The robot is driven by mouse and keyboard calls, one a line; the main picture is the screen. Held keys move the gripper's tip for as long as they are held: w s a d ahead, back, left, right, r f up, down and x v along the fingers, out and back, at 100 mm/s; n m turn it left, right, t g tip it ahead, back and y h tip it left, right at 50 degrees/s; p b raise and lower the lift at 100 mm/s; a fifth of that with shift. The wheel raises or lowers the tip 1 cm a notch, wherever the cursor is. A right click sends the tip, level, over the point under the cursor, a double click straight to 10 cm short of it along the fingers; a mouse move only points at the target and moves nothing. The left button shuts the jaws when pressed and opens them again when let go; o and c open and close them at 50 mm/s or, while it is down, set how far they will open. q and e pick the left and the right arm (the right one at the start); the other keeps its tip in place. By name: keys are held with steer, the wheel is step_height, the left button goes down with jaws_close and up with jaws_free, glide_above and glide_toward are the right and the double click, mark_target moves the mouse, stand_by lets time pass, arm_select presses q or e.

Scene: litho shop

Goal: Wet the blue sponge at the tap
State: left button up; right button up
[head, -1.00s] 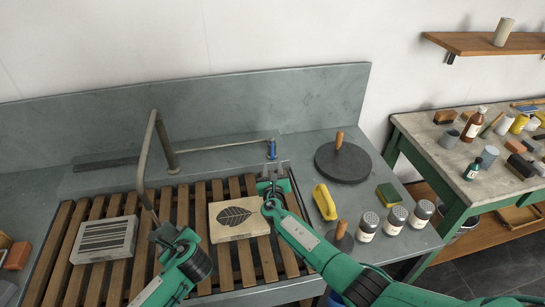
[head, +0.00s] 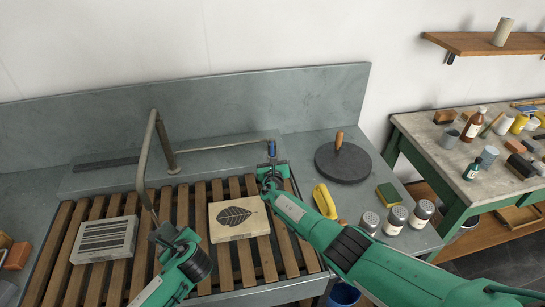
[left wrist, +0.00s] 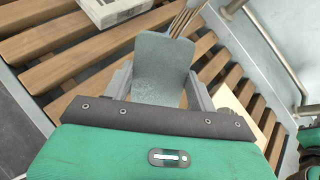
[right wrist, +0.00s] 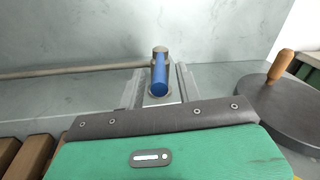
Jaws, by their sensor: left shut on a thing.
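The tap's bent spout (head: 142,165) stands over the slatted rack, its lower end close above my left gripper (head: 165,236). The left gripper is shut on a flat grey-blue block, which I take for the blue sponge (left wrist: 160,68); its colour looks more grey than blue. The tap's blue valve handle (head: 272,149) sits at the right end of a thin pipe. My right gripper (head: 270,172) is at this handle. In the right wrist view the blue handle (right wrist: 160,75) stands between the two open fingers, with gaps on both sides. No water is clearly visible.
The slatted rack (head: 181,207) holds a striped stone (head: 104,239) and a leaf-print stone (head: 239,218). On the right ledge are a dark disc (head: 343,163) with a wooden knob, a yellow object (head: 325,202), a yellow-green sponge (head: 387,195) and several shakers.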

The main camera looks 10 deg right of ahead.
jaws_close()
steer(key=shift+d, duration=0.15)
steer(key=d+n+y, duration=0.1)
steer(key=y, duration=0.1)
steer(key=d+n+y, duration=0.1)
steer(key=y, duration=0.1)
steer(key=shift+s+r, duration=0.1)
steer(key=shift+a, duration=0.1)
